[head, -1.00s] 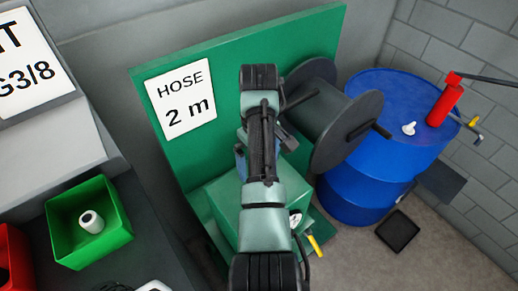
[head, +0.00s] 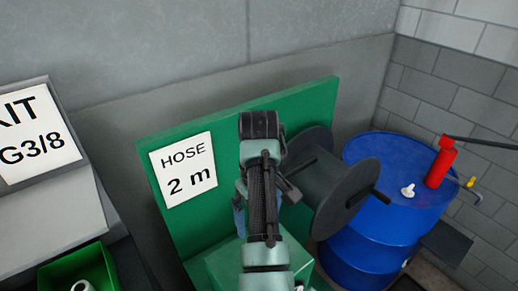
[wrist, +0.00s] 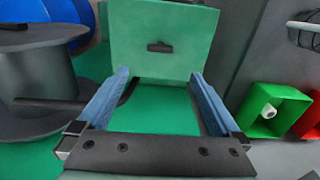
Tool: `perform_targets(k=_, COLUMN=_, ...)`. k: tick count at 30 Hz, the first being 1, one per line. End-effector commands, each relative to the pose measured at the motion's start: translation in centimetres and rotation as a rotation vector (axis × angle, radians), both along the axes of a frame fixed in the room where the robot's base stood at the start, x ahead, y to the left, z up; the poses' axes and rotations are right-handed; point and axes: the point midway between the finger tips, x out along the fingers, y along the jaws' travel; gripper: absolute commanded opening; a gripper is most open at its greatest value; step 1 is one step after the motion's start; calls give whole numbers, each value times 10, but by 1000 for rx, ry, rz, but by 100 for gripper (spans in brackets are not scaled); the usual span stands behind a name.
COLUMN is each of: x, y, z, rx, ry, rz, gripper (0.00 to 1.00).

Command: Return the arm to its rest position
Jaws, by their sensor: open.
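My gripper (wrist: 160,74) shows in the wrist view with its two blue fingers apart and nothing between them. It faces a green box (wrist: 185,25) with a dark slot, and I cannot tell the distance to it. In the head view my arm (head: 262,190) stands upright in the middle, in front of the green panel. There the gripper is mostly hidden behind the arm; only a bit of blue (head: 239,220) shows.
A dark hose reel (head: 345,195) and a blue drum (head: 375,235) with a red cylinder (head: 440,163) are right of my arm. The green panel (head: 300,110) bears a "HOSE 2 m" sign (head: 184,170). A green bin (head: 60,275) is at lower left.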

Motion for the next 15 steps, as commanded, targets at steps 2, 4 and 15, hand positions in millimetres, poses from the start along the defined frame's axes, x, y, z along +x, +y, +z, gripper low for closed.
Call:
perform_targets(k=2, x=0, y=0, z=0, rx=0, ry=0, rz=0, gripper=100)
perform_targets(k=4, x=3, y=1, z=0, rx=2, ry=-24, rz=-4, gripper=100)
perform_targets(k=15, x=87, y=14, z=119, rx=140, ry=-892, rz=-198, gripper=100)
